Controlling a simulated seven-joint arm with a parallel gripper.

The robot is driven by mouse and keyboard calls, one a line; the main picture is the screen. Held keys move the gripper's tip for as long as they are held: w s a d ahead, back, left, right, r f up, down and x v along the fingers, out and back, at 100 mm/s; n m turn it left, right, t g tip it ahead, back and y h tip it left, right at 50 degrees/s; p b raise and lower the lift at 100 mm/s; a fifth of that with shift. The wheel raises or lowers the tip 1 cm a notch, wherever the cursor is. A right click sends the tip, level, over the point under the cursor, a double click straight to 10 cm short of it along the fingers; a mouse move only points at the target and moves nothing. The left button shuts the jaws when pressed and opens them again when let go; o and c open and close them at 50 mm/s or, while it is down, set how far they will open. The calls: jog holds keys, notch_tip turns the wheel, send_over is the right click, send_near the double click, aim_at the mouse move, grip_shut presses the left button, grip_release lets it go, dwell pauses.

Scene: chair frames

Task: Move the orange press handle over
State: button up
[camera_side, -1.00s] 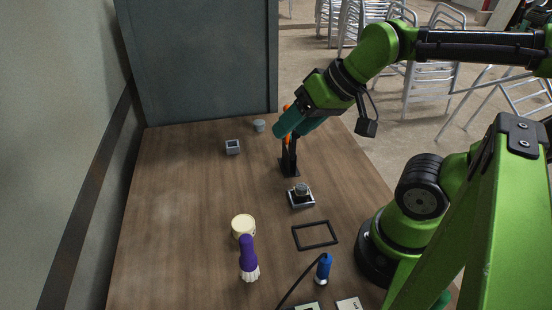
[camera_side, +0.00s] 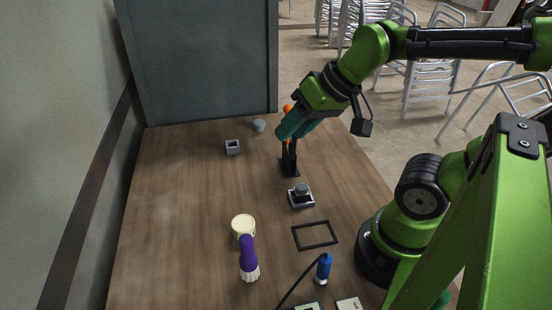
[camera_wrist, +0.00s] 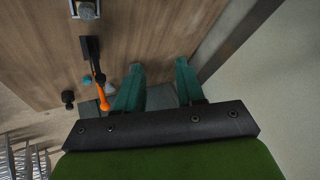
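The orange press handle (camera_side: 288,108) rises from a black press stand (camera_side: 290,167) near the table's far right. My gripper's teal fingers cover part of the handle in the side view. In the wrist view the orange handle (camera_wrist: 100,92) lies just left of my left finger, outside the gap, with the black stand (camera_wrist: 91,50) above it. My gripper (camera_wrist: 159,66) is open, and nothing is between its fingers. In the side view my gripper (camera_side: 288,134) is beside the upper part of the press. I cannot tell whether a finger touches the handle.
A small grey box (camera_side: 232,147) and a grey cup (camera_side: 259,125) stand left of the press. A square holder with a black part (camera_side: 301,195) and a black frame (camera_side: 315,235) lie nearer. A cream tub (camera_side: 243,225) and purple-handled brush (camera_side: 248,257) are front left. The left tabletop is clear.

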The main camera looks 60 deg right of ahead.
jog(key=w+d+f+m+g+h, duration=0.25)
jog(key=w+d+h, duration=0.2)
jog(key=d, duration=0.45)
jog(key=m+t+h, duration=0.1)
jog(key=m+h, duration=0.1)
jog(key=h, duration=0.1)
send_near(289, 107)
jog(key=f, duration=0.1)
jog(key=x, duration=0.8)
jog(key=shift+w+d+f, duration=0.15)
jog(key=shift+w+d, duration=0.1)
jog(key=shift+w, duration=0.05)
jog(key=c, duration=0.6)
